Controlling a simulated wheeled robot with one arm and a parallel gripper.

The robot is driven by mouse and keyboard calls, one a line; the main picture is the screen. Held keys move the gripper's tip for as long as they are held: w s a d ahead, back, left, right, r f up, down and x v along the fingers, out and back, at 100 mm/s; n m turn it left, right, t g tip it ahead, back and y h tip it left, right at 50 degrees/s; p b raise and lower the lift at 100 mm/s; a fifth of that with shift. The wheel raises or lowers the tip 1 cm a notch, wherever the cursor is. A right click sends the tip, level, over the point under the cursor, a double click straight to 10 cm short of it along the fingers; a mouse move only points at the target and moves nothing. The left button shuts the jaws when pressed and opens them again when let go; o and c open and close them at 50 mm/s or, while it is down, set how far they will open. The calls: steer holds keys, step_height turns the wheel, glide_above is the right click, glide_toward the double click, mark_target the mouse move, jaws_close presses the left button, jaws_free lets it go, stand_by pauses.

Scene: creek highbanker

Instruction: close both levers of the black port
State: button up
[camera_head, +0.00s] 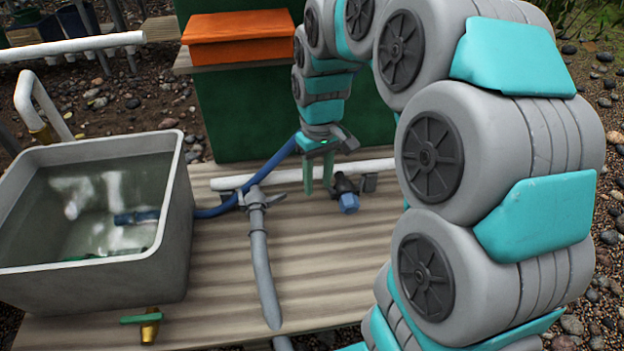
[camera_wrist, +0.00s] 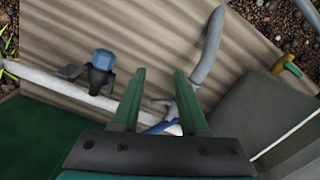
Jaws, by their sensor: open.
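The black port (camera_head: 343,186) sits on the white pipe above the corrugated board, with a blue end piece (camera_head: 349,203) facing the front. It also shows in the wrist view (camera_wrist: 101,78), left of my fingers. A dark grey lever piece (camera_head: 369,183) stands out at its right side in the head view, and shows in the wrist view (camera_wrist: 70,72). My gripper (camera_head: 318,182) is open and empty, fingers pointing down just left of the port. In the wrist view, its green fingers (camera_wrist: 159,76) are apart with nothing between the tips.
A grey fitting (camera_head: 256,197) with a grey hose (camera_head: 265,270) lies to the left. A blue hose (camera_head: 215,211) runs near it. A grey water tub (camera_head: 90,275) stands at far left. A green box (camera_head: 230,110) with an orange top (camera_head: 238,38) rises behind.

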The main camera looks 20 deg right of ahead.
steer(key=shift+o, duration=0.2)
steer(key=m+b, duration=0.2)
steer(key=m, duration=0.8)
glide_above(362, 180)
steer(key=shift+t, duration=0.3)
step_height(362, 180, down, 11)
steer(key=shift+w+d+r, duration=0.1)
step_height(362, 180, down, 8)
steer(key=shift+r+b, duration=0.1)
steer(key=shift+b, duration=0.25)
